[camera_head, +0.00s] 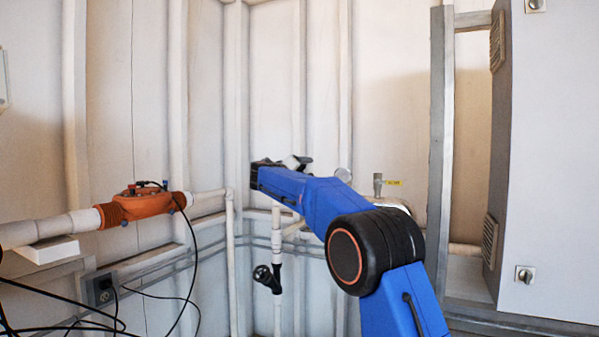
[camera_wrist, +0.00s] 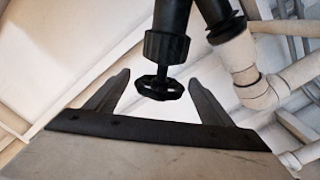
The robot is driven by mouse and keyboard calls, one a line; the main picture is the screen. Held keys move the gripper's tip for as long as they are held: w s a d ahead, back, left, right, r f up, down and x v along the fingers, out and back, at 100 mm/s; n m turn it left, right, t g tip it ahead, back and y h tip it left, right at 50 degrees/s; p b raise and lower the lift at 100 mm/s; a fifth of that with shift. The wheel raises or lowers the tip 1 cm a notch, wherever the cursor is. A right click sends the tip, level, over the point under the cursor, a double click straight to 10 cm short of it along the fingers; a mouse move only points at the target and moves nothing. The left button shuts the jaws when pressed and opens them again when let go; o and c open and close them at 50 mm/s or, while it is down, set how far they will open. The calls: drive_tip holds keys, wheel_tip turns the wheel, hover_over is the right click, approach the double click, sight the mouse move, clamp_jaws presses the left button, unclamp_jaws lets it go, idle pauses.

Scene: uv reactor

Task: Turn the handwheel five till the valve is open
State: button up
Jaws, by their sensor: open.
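In the wrist view a small black handwheel (camera_wrist: 160,89) with open spokes sits on the end of a black valve body (camera_wrist: 166,45). My gripper (camera_wrist: 159,77) is open, with one finger on each side of the handwheel and a visible gap on both sides. I cannot tell how far the wheel is from the fingertips in depth. In the head view a black valve fitting (camera_head: 267,277) hangs on a white vertical pipe; I cannot tell whether it is the same one. My blue arm hides part of the pipes, and its gripper is not clearly seen there. No number shows on the wheel.
White pipes (camera_wrist: 247,68) run close to the right of the valve in the wrist view.

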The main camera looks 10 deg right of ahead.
drive_tip(key=shift+w+d, duration=0.15)
drive_tip(key=c, duration=1)
drive_tip(key=shift+r+n+y, duration=0.1)
drive_tip(key=shift+n+y, duration=0.2)
drive_tip(key=shift+y, duration=0.3)
drive_tip(key=shift+n+y, duration=0.5)
drive_tip(key=shift+y, duration=0.5)
drive_tip(key=shift+n+g+y, duration=0.6)
drive_tip(key=shift+n+y, duration=0.5)
drive_tip(key=shift+y, duration=1)
drive_tip(key=shift+n+g+y, duration=0.5)
drive_tip(key=shift+g+y, duration=0.05)
drive_tip(key=shift+y, duration=0.6)
drive_tip(key=shift+n+g+y, duration=0.5)
drive_tip(key=shift+g+y, duration=0.05)
drive_tip(key=shift+y, duration=0.6)
drive_tip(key=shift+n+g+y, duration=0.3)
drive_tip(key=shift+g+y, duration=0.1)
drive_tip(key=shift+y, duration=0.1)
